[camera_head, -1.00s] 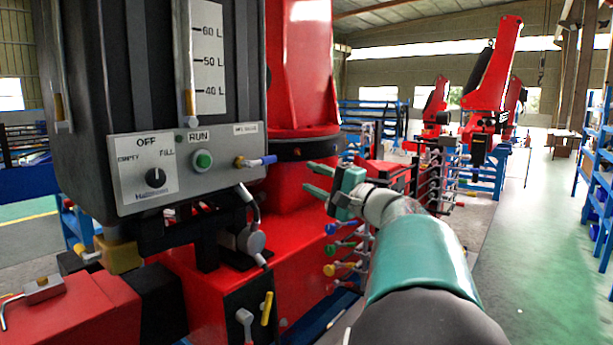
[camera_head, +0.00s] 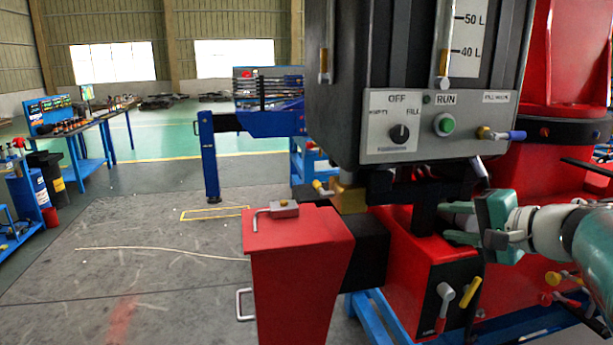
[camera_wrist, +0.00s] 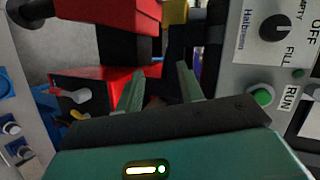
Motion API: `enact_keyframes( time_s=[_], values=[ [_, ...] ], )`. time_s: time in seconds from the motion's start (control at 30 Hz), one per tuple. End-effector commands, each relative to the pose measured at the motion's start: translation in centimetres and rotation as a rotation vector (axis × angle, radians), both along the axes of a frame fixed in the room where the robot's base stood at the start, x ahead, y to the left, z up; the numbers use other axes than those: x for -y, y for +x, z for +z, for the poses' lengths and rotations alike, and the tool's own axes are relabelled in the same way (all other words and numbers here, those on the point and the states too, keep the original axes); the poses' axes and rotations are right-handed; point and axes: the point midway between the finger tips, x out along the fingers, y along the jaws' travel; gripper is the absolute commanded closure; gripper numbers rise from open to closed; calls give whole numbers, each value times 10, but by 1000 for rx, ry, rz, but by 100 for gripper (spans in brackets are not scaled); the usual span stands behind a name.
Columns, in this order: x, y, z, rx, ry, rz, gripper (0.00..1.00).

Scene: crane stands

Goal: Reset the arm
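My gripper (camera_head: 452,222) is teal, with two parallel fingers pointing left in the head view. It is below the grey control panel (camera_head: 436,122) of the dark tank, in front of the red crane base (camera_head: 405,285). In the wrist view the fingers (camera_wrist: 160,88) stand apart with nothing visible gripped between them. The panel also shows in the wrist view (camera_wrist: 244,65), at the right, with its black knob (camera_wrist: 274,27) and green RUN button (camera_wrist: 262,96). My arm extends from the right edge of the head view.
A red box (camera_head: 300,235) with a small metal latch stands left of the crane base. Levers with white (camera_head: 445,292) and yellow (camera_head: 471,292) handles sit below my gripper. Open floor (camera_head: 150,240) lies left.

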Motion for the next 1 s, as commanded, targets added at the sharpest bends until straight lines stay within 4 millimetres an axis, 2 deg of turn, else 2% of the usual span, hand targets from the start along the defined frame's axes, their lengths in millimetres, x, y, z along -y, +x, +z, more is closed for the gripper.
enact_keyframes(
  time_s=[0.03,0.1,0.2,0.33,0.5,0.6,0.77,1.0],
  values=[
    [-34,-11,-16,-56,-69,62,62],
    [-70,-29,-41,-134,-177,137,62],
    [-109,-61,-74,-225,-349,238,62],
    [-142,-105,-114,-304,-595,359,62],
    [-156,-153,-153,-334,-930,484,62],
    [-155,-169,-166,-324,-1079,527,62],
    [-152,-179,-174,-311,-1190,552,62],
    [-151,-179,-174,-313,-1196,553,62]
  ],
)
